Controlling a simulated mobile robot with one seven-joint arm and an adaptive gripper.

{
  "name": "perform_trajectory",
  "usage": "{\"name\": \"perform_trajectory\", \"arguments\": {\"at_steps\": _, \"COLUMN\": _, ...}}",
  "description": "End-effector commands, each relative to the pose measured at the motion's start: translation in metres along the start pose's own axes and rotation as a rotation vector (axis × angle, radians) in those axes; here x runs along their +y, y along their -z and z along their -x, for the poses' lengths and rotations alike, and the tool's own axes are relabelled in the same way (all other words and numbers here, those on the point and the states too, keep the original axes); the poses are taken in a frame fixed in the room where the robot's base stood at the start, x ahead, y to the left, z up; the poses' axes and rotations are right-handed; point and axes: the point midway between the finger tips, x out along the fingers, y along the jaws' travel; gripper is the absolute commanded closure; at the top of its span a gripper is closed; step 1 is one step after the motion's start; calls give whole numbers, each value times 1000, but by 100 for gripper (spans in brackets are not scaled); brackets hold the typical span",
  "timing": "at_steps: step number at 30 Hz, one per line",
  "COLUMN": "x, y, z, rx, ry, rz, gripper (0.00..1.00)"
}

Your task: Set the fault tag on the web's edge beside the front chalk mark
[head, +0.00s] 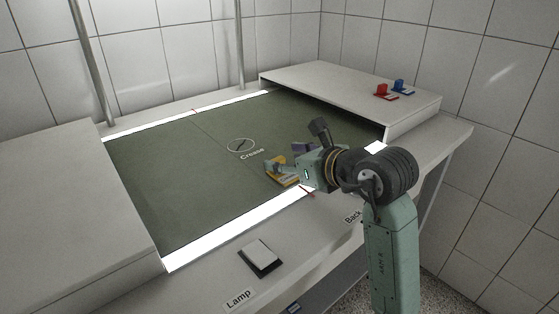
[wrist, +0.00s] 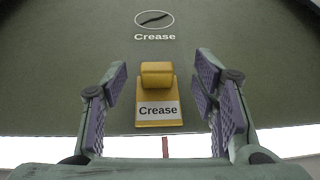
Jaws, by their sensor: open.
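The yellow fault tag (wrist: 157,76), with a white "Crease" label, rests on the dark green web (wrist: 60,70) near its front edge. In the head view the tag (head: 287,181) is partly hidden by my gripper (head: 286,163). My gripper (wrist: 160,84) is open, with its purple-padded fingers on either side of the tag and gaps visible on both sides. The red front chalk mark (wrist: 165,147) lies just in front of the tag. It also shows in the head view (head: 307,191). The circled crease (wrist: 154,19) is farther in on the web.
A red tag (head: 381,91) and a blue tag (head: 399,86) stand on the raised right cover (head: 340,85). Another red mark (head: 195,110) lies at the web's back edge. A lamp switch (head: 259,254) sits at the front. The web's left part is clear.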

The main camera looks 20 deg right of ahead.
Motion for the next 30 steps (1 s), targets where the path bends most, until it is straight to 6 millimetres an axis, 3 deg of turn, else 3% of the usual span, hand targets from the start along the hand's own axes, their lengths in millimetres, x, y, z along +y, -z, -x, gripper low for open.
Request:
{"name": "perform_trajectory", "arguments": {"at_steps": 6, "x": -1, "y": 2, "z": 49, "rx": -1, "ry": 5, "rz": 3, "gripper": 46}}
{"name": "perform_trajectory", "arguments": {"at_steps": 12, "x": -1, "y": 1, "z": 77, "rx": -1, "ry": 4, "rz": 1, "gripper": 46}}
{"name": "perform_trajectory", "arguments": {"at_steps": 30, "x": 0, "y": 0, "z": 84, "rx": 0, "ry": 0, "rz": 0, "gripper": 46}}
